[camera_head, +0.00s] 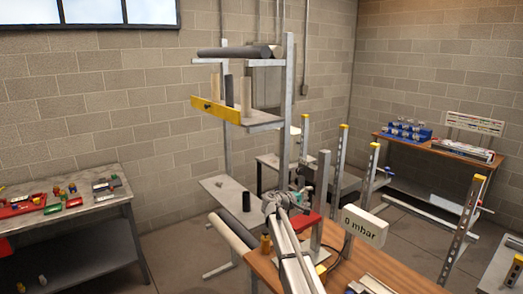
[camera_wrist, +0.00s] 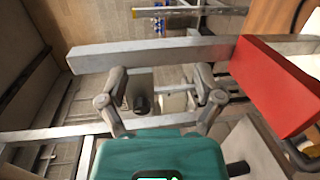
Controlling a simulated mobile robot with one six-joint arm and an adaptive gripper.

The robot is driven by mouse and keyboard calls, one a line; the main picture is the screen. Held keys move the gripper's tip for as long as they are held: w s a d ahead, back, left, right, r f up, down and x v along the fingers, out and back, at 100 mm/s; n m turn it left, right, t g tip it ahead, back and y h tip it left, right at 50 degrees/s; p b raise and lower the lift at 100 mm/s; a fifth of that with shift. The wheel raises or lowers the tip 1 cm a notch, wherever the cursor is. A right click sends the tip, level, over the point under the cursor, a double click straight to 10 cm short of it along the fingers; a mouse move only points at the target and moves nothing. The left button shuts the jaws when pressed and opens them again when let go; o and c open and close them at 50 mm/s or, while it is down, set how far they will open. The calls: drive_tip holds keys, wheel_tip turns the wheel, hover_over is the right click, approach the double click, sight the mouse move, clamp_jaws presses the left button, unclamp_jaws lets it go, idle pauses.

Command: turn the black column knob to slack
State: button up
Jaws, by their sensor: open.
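In the wrist view my gripper (camera_wrist: 161,82) is open, its two fingers apart with nothing between their tips. It also shows small in the head view (camera_head: 277,201), at the end of my arm beside a grey upright column (camera_head: 320,195). In the wrist view a grey bar (camera_wrist: 150,53), likely this column, crosses just beyond the fingertips. A red block (camera_wrist: 275,88) is at its right. A short black knob-like cylinder (camera_wrist: 238,168) shows at lower right, outside the fingers. I cannot tell if it is the column knob. A dark cylinder (camera_wrist: 142,103) shows farther off between the fingers.
A white "0 mbar" display (camera_head: 364,226) stands right of the column above a wooden bench (camera_head: 343,272). Several yellow-capped posts (camera_head: 341,150) stand behind. A frame with a yellow-edged shelf (camera_head: 215,110) rises at back left. Floor at left (camera_head: 180,240) is clear.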

drive_tip(key=s+d+f+m+g+y+b, duration=0.35)
drive_tip(key=s+f, duration=0.55)
drive_tip(key=s, duration=0.4)
drive_tip(key=s+a+f+m+g+y+b, duration=0.1)
drive_tip(key=s+f+y, duration=0.2)
drive_tip(key=s, duration=0.6)
drive_tip(key=s+a+f+m+g+y+b, duration=0.1)
drive_tip(key=s+a+f+g+y+b, duration=0.1)
drive_tip(key=s+f+y, duration=0.2)
drive_tip(key=s+a+f+m+g+y+b, duration=0.1)
drive_tip(key=s+f, duration=0.7)
drive_tip(key=s, duration=0.8)
drive_tip(key=shift+a+m+g+y, duration=0.35)
drive_tip(key=shift+a+g+y, duration=0.35)
drive_tip(key=shift+y, duration=0.45)
